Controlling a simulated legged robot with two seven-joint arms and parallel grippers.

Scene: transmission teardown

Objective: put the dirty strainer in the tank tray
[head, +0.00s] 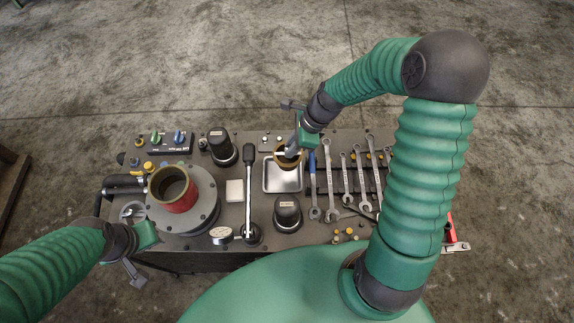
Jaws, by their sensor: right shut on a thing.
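The dirty strainer (289,162), a round piece with a brownish-gold rim, is at the back edge of the tank tray, as seen from above. My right gripper (297,146) is shut on it and partly covers it. I cannot tell whether the strainer touches the tray or hangs above it. The tank tray (270,188) is a square, shiny metal tray in the middle of the bench; its front part looks empty. My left gripper (142,257) is off the bench's front left corner, away from the strainer, and its finger gap is not clear.
Several wrenches (346,180) lie right of the tray. A flanged housing with a red ring (180,196) fills the bench's left side. Another black cylinder (221,149) stands behind.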

